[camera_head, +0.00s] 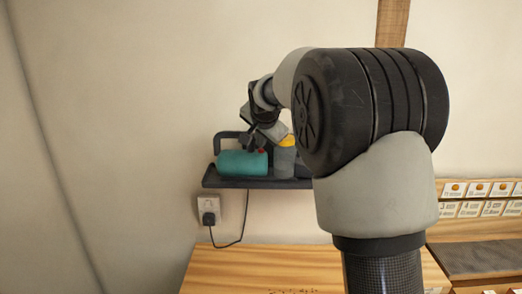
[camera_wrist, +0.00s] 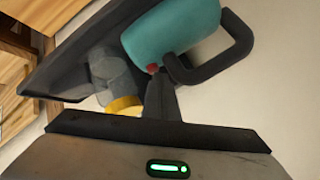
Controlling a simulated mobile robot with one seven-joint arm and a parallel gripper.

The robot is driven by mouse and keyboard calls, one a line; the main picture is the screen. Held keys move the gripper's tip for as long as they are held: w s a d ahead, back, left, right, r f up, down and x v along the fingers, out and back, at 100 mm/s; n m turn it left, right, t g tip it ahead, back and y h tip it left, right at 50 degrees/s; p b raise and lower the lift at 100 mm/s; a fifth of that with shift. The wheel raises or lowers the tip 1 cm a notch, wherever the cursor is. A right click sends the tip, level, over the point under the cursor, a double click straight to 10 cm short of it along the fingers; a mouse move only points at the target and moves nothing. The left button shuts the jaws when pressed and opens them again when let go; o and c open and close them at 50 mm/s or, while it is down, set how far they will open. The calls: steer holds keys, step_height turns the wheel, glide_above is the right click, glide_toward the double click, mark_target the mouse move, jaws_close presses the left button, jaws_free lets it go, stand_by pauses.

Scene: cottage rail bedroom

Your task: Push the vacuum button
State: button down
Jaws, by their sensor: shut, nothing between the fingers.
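The vacuum (camera_head: 242,163) has a teal cylindrical body and a dark handle. It lies on a dark wall shelf and also shows in the wrist view (camera_wrist: 180,30). A small red button (camera_head: 262,150) is at the body's right end; it also shows in the wrist view (camera_wrist: 152,69). My gripper (camera_head: 253,143) is shut and empty, pointing down at that end. In the wrist view my fingertips (camera_wrist: 160,76) are right beside the red button and partly overlap it. I cannot tell whether they touch it.
A grey cylinder (camera_head: 285,163) with a yellow top stands right of the teal body. The dark shelf (camera_head: 250,184) holds both. A wall socket (camera_head: 208,205) with a plug and cord is below. A wooden surface (camera_head: 265,270) lies lower, and small labelled drawers (camera_head: 478,190) are at right.

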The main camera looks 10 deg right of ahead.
mark_target(261, 154)
steer(key=shift+r+p, duration=0.45)
steer(key=shift+r, duration=0.25)
steer(key=shift+r, duration=0.15)
step_height(261, 154, up, 6)
steer(key=p, duration=0.4)
